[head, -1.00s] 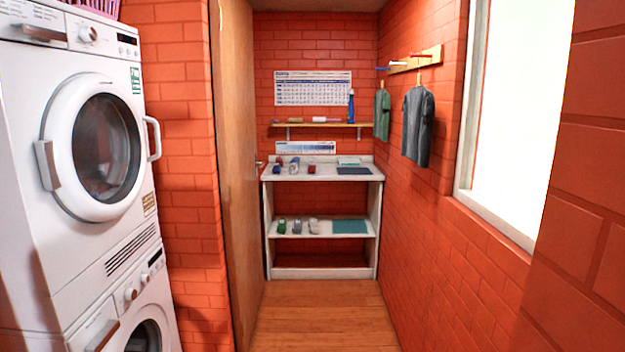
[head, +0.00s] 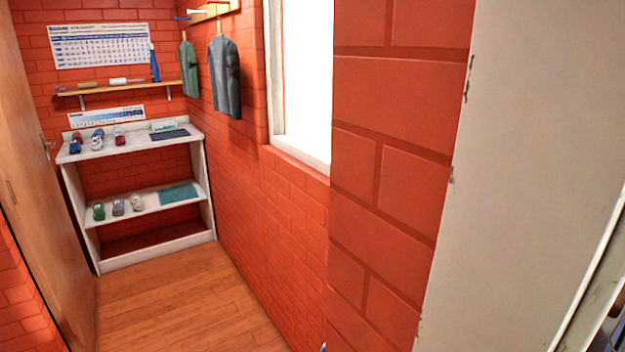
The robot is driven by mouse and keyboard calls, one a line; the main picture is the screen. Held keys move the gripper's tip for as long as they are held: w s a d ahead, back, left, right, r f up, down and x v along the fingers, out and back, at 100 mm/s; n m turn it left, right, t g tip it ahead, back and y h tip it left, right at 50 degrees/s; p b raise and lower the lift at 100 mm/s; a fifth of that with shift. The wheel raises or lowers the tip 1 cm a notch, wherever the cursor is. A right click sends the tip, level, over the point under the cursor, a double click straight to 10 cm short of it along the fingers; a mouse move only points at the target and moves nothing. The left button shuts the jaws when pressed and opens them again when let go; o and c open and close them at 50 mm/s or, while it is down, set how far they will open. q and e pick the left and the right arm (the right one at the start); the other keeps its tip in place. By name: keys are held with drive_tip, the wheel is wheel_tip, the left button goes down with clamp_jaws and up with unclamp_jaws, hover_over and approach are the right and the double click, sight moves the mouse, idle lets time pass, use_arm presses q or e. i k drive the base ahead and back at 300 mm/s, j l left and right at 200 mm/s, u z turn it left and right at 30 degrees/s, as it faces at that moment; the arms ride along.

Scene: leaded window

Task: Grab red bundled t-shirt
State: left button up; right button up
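A small red bundle (head: 119,137), likely the red bundled t-shirt, sits on the top of a white shelf unit (head: 155,240) at the far end of the room, on the left of the head view. Beside it are a blue-and-white bundle (head: 97,140) and a dark blue bundle with some red (head: 75,144). They are small at this distance, so details are hard to tell. Neither of my grippers is in view.
A wooden door (head: 38,190) stands at the left. Brick wall (head: 270,220) runs along the right, and a near brick corner (head: 375,190) juts in. Wood floor (head: 185,300) before the unit is clear. Hanging shirts (head: 225,78) are on the wall.

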sight(120, 139)
drive_tip(key=i+j+z, duration=0.1)
drive_tip(key=z, duration=0.3)
drive_tip(key=j+z, duration=0.35)
drive_tip(key=i+j+z, duration=0.1)
drive_tip(key=z, duration=0.3)
drive_tip(key=j+z, duration=0.2)
drive_tip(key=z, duration=0.15)
drive_tip(key=j+z, duration=0.5)
drive_tip(key=j, duration=2.1)
drive_tip(key=j+u, duration=0.15)
drive_tip(key=j, duration=1.2)
drive_tip(key=j+u, duration=0.2)
drive_tip(key=j, duration=1.15)
drive_tip(key=j+u, duration=0.2)
drive_tip(key=j, duration=0.25)
drive_tip(key=i+j+u, duration=0.25)
drive_tip(key=j, duration=0.25)
drive_tip(key=j+u, duration=0.2)
drive_tip(key=j, duration=0.25)
